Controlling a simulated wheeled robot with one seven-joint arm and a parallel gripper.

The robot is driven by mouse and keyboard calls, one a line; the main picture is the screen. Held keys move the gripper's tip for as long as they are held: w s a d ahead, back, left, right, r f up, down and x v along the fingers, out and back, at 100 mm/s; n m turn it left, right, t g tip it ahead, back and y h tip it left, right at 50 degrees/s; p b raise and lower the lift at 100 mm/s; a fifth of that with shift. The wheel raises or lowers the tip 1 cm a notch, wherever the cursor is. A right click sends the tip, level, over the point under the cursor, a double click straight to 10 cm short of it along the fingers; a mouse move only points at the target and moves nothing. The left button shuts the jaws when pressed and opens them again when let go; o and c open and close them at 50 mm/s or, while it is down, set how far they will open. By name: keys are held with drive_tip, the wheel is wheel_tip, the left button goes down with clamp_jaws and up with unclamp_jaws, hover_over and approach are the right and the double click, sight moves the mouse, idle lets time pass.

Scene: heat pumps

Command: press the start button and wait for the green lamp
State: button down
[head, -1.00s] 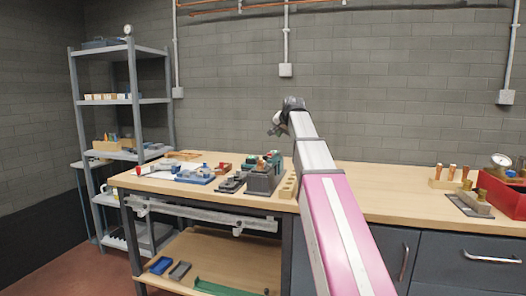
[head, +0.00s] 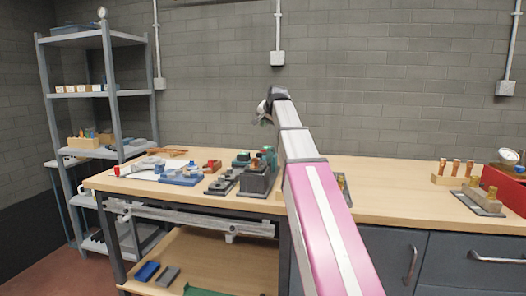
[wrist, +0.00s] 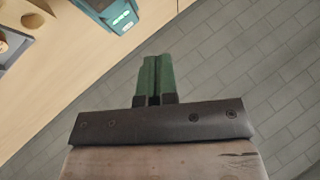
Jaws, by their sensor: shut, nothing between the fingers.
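My gripper (head: 266,106) is raised above the back of the wooden bench, in front of the brick wall. In the wrist view its green fingers (wrist: 158,72) are together and empty. A teal device (wrist: 115,14) with a pale panel shows at the top edge of the wrist view, cut off and apart from the fingers. In the head view a small teal unit (head: 241,158) stands on the bench behind a dark grey block (head: 256,178). I cannot make out a start button or a lit green lamp for certain in either view.
The bench (head: 385,200) carries a blue-based fixture (head: 181,177) at left, a block with wooden-handled tools (head: 455,172) and a red box (head: 504,186) at right. A metal shelf (head: 98,92) stands at left. Bench space right of my arm is mostly clear.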

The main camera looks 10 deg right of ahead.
drive_tip(key=shift+f, duration=4.1)
drive_tip(key=shift+f, duration=0.1)
drive_tip(key=shift+f, duration=0.35)
drive_tip(key=shift+f, duration=0.4)
drive_tip(key=shift+r, duration=0.85)
drive_tip(key=shift+r, duration=2.5)
